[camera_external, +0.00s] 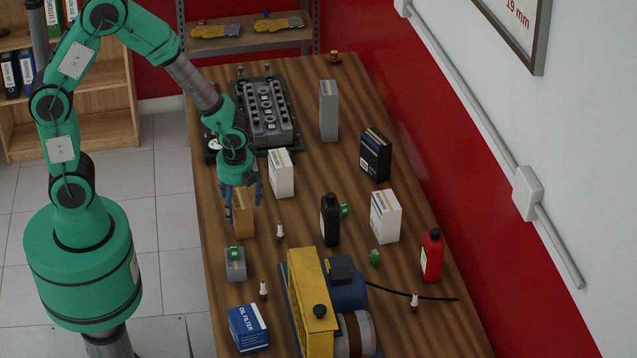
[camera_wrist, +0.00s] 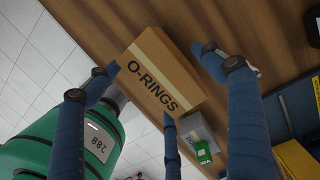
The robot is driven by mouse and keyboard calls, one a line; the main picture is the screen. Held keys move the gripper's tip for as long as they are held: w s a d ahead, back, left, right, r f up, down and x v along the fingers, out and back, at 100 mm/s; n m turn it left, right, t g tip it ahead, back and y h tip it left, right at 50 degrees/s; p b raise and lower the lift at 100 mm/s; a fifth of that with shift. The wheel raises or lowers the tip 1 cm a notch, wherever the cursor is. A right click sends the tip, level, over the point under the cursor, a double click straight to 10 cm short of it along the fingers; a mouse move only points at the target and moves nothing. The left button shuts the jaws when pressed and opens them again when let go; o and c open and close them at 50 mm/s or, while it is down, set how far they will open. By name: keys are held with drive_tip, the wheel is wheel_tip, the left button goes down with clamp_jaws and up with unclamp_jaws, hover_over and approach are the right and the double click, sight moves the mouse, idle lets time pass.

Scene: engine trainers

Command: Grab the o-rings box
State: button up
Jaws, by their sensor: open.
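The o-rings box (camera_external: 243,215) is a tan cardboard carton standing upright near the left edge of the wooden table. In the wrist view the o-rings box (camera_wrist: 153,72) shows its "O-RINGS" lettering and a pale tape strip. My gripper (camera_external: 242,196) is open and points down at the top of the box, partly covering it. In the wrist view the blue fingers of my gripper (camera_wrist: 160,78) are spread around the box, on its left, right and lower sides. Whether any finger touches the box is unclear.
A white box (camera_external: 281,174) stands behind the o-rings box. A grey item with a green top (camera_external: 235,264) and a small spark plug (camera_external: 280,232) are in front. A black bottle (camera_external: 330,220) stands to the right. An engine block (camera_external: 265,112) is at the back.

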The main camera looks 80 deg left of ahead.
drive_tip(key=shift+a+f+b, duration=0.15)
drive_tip(key=shift+f+b, duration=0.1)
drive_tip(key=shift+f, duration=0.65)
drive_tip(key=shift+a+f+b, duration=0.1)
drive_tip(key=shift+f+b, duration=0.1)
drive_tip(key=shift+f, duration=0.65)
drive_tip(key=shift+c, duration=0.3)
drive_tip(key=c, duration=1.5)
drive_tip(key=shift+r, duration=0.1)
drive_tip(key=shift+r, duration=0.35)
wheel_tip(320, 180, up, 3)
drive_tip(key=shift+p, duration=0.75)
drive_tip(key=s+d+r+p, duration=0.1)
drive_tip(key=s+d+p, duration=0.1)
drive_tip(key=s, duration=1.4)
